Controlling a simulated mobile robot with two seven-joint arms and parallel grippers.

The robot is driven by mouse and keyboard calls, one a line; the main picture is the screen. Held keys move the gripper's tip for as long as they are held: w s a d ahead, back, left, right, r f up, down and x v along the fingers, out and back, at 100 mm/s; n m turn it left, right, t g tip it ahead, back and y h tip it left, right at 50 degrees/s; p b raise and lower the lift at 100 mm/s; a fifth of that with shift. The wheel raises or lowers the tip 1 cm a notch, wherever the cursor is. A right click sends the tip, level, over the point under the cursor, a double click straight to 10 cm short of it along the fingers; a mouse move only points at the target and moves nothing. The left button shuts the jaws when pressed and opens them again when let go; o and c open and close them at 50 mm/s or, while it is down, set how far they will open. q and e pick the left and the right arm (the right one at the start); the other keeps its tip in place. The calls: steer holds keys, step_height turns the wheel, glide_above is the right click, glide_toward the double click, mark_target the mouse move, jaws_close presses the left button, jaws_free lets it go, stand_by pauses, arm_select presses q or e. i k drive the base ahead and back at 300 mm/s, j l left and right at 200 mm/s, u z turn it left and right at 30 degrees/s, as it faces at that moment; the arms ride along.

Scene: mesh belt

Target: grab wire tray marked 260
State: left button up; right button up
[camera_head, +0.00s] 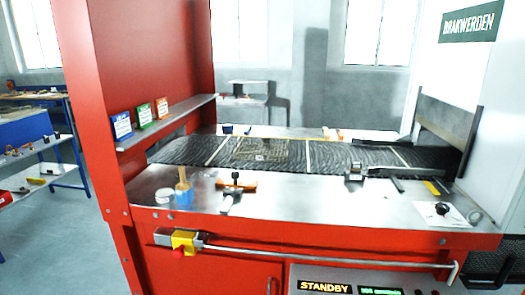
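A wire tray (270,148) lies on the dark mesh belt (200,152), left of the middle of the belt. It is low and thin-walled, and its mesh nearly blends with the belt. A small pale mark shows near its front side, too small to read, so I cannot tell whether it says 260. Neither of my grippers is in view.
The red machine has a steel front ledge (310,197) carrying a wooden-handled brush (183,182), an orange-and-black tool (236,184) and a dark clamp-like block (355,173). A narrow shelf (170,121) holds small coloured cards at left. A rail (330,256) runs along the front.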

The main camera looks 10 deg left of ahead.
mark_target(260, 156)
steer(key=j+z, duration=0.15)
steer(key=z, duration=0.25)
steer(key=j+z, duration=0.15)
steer(key=z, duration=0.2)
steer(key=j+z, duration=0.2)
steer(key=z, duration=0.2)
steer(key=j+z, duration=0.25)
steer(key=j, duration=0.2)
steer(key=k+j+z, duration=0.2)
steer(key=j, duration=0.2)
steer(key=k+j, duration=0.1)
steer(key=j, duration=0.25)
steer(key=k+j, duration=0.1)
steer(key=j, duration=0.25)
steer(key=k+j+z, duration=0.1)
steer(key=j, duration=0.25)
